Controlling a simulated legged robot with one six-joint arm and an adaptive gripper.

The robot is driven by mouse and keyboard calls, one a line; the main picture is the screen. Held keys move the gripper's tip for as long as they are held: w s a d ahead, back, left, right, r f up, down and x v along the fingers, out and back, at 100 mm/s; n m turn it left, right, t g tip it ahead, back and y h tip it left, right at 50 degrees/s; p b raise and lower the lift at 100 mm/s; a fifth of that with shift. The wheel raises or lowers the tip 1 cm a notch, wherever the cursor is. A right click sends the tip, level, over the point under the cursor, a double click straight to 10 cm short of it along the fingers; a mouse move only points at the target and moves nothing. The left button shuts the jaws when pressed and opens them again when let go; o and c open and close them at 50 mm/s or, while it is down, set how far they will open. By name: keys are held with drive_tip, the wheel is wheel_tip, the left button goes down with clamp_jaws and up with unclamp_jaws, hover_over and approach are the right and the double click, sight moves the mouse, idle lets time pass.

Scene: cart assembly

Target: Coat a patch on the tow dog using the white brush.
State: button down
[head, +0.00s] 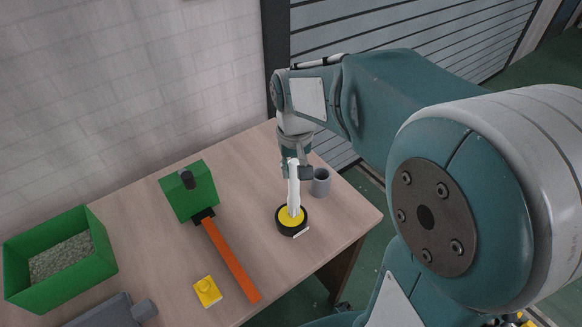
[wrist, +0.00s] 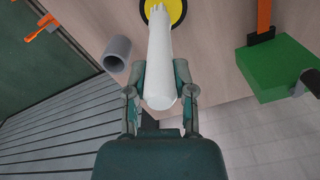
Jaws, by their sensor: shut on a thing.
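My gripper (head: 297,170) is shut on the white brush (head: 293,188), gripping its handle; it also shows in the wrist view (wrist: 159,60). The brush points down. Its bristle end is at the yellow face of a round black-rimmed disc or pot (head: 282,225); I cannot tell whether it touches or goes in. A green block (head: 185,205) with a dark peg on top stands left of it, and an orange bar (head: 230,260) runs from it towards the front. A small yellow piece (head: 207,291) lies nearer the front. I cannot tell which piece is the tow dog.
A grey hollow cylinder (head: 320,183) stands close right of the brush, near the table's right edge. A green bin (head: 25,290) with grey granules is at the left. A grey block (head: 100,314) lies at the front. Bare table (head: 150,250) lies between the bin and the bar.

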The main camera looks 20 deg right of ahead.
drive_tip(key=shift+a+f, duration=0.25)
drive_tip(key=shift+f, duration=0.2)
idle(0.4)
drive_tip(key=shift+a, duration=0.25)
drive_tip(key=shift+d+f, duration=0.1)
idle(0.5)
drive_tip(key=shift+r, duration=3.6)
